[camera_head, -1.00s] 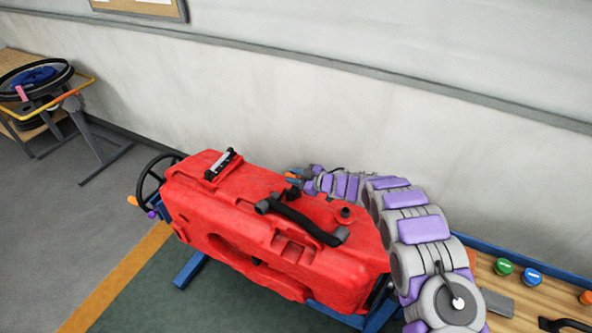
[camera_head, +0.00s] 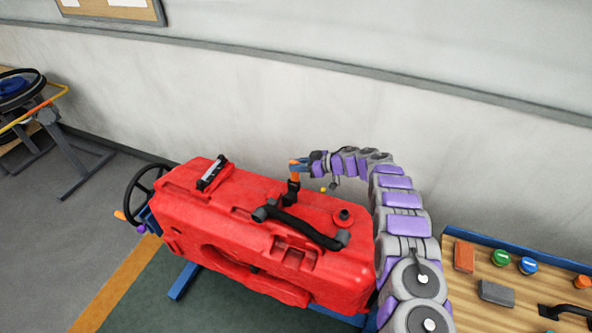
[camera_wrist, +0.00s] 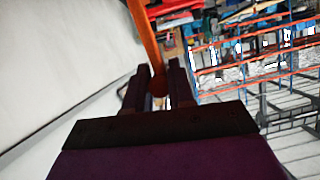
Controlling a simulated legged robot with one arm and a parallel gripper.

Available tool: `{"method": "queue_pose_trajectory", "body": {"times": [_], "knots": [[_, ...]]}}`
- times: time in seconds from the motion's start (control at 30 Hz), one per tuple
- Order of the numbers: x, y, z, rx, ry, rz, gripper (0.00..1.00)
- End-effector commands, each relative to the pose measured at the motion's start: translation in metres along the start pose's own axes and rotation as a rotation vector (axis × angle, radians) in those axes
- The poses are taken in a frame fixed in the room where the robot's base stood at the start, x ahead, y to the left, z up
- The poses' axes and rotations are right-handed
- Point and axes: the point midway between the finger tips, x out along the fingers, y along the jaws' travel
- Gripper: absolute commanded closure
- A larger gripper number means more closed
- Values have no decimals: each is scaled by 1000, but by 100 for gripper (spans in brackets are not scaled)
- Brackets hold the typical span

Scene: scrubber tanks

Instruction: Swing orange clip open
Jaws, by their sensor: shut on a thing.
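The orange clip (camera_head: 294,168) stands up at the back edge of the red tank (camera_head: 205,215), above a black mount (camera_head: 292,191). My gripper (camera_head: 299,164) comes in from the right and is shut on the upper part of the clip. In the wrist view, the orange clip (camera_wrist: 147,45) runs down from the top, and its rounded end sits between the dark fingers of my gripper (camera_wrist: 158,88). The lower joint of the clip is small and hard to make out.
The pale wall (camera_head: 300,100) is close behind. A wooden bench (camera_head: 515,290) with coloured caps stands at the right.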

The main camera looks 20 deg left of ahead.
Motion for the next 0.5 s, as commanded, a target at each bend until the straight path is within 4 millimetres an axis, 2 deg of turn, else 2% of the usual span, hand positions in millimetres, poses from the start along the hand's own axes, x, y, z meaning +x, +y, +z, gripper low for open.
{"method": "queue_pose_trajectory", "body": {"times": [0.3, 0.5], "knots": [[2, 15, 3, -5, -1, 5, 100], [1, 15, 1, -3, 0, 4, 100]]}}
